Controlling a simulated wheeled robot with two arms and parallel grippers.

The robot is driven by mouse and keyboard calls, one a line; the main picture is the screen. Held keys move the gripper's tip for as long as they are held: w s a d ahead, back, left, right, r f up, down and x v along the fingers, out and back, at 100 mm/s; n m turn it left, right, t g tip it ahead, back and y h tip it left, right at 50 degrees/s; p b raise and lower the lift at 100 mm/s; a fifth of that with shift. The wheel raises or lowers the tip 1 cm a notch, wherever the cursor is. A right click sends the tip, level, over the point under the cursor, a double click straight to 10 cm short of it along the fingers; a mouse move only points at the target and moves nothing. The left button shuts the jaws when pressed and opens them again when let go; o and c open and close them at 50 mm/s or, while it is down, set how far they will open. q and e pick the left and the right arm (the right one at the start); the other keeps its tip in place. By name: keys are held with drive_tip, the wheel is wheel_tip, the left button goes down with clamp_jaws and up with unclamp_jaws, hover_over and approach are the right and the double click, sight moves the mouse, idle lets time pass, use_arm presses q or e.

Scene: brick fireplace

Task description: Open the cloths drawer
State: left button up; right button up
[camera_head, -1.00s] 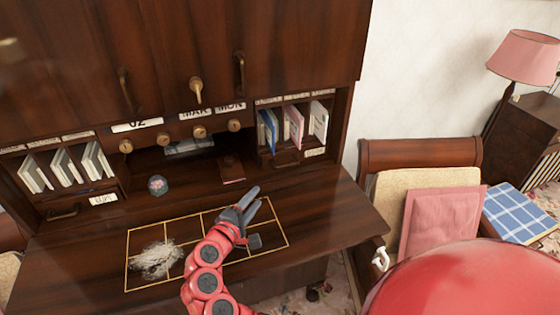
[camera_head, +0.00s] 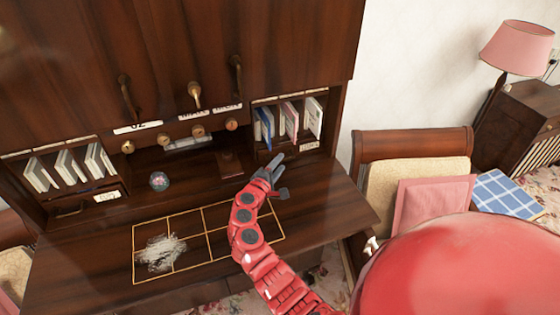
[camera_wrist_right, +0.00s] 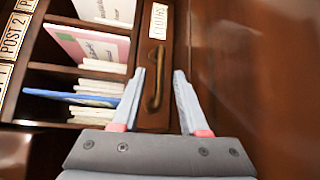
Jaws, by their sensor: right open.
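The cloths drawer (camera_wrist_right: 151,117) is a small dark wood drawer front with a white label (camera_wrist_right: 158,20) and a curved bronze handle (camera_wrist_right: 154,80) in the right wrist view. In the head view its label (camera_head: 308,146) shows under the upright cards at the right of the desk. The drawer looks shut. My right gripper (camera_head: 274,170) is open and empty in front of the drawer. In the right wrist view its fingers (camera_wrist_right: 159,73) lie on either side of the handle; whether they touch it I cannot tell. My left gripper is not in view.
Card slots (camera_wrist_right: 85,60) adjoin the drawer. On the desk lie a gold-lined grid (camera_head: 215,256) with white shreds (camera_head: 160,252) and a round paperweight (camera_head: 159,181). Another small labelled drawer (camera_head: 105,196) is at left. A chair (camera_head: 415,147) stands to the right.

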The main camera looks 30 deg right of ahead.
drive_tip(key=shift+w+d, duration=0.2)
drive_tip(key=shift+d, duration=0.15)
clamp_jaws()
drive_tip(key=shift+f, duration=0.1)
idle(1.2)
